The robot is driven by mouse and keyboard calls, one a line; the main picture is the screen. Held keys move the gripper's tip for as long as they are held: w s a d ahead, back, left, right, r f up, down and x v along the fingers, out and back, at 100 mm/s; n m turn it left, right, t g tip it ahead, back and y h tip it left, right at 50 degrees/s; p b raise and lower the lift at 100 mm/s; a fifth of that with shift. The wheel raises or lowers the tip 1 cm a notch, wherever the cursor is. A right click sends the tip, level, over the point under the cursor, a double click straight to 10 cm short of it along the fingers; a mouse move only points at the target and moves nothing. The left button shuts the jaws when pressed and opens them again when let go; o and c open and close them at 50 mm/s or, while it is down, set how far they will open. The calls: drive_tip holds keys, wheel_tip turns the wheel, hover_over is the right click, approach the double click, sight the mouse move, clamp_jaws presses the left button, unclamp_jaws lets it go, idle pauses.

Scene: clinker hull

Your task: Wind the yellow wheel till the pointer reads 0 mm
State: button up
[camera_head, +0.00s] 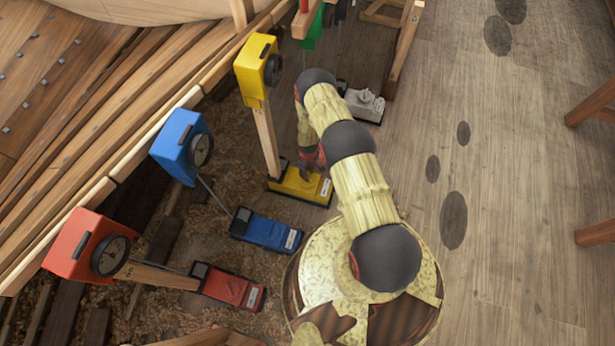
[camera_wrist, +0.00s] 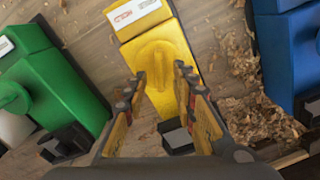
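The yellow base unit (camera_head: 313,190) lies on the floor below a wooden post. The yellow gauge box (camera_head: 252,72) sits at the post's top. Its dial (camera_head: 273,70) is seen nearly edge-on, so the pointer's reading cannot be told. In the wrist view the yellow wheel (camera_wrist: 156,58) shows as a raised round shape with a ridge, on top of the yellow base. My gripper (camera_wrist: 160,84) is open, its two fingers apart and pointing at the wheel. I cannot tell whether they touch it. In the head view my gripper (camera_head: 310,165) is just over the yellow base.
A blue base unit (camera_head: 263,231) and blue gauge box (camera_head: 180,143) stand nearer, then a red base unit (camera_head: 230,288) and red gauge box (camera_head: 86,247). A green unit (camera_wrist: 55,90) is beside the yellow one. Wooden hull planks line the left; the right floor is mostly clear.

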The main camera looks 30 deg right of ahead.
drive_tip(key=shift+f+b, duration=0.35)
drive_tip(key=shift+f, duration=0.85)
drive_tip(key=shift+c, duration=1)
clamp_jaws()
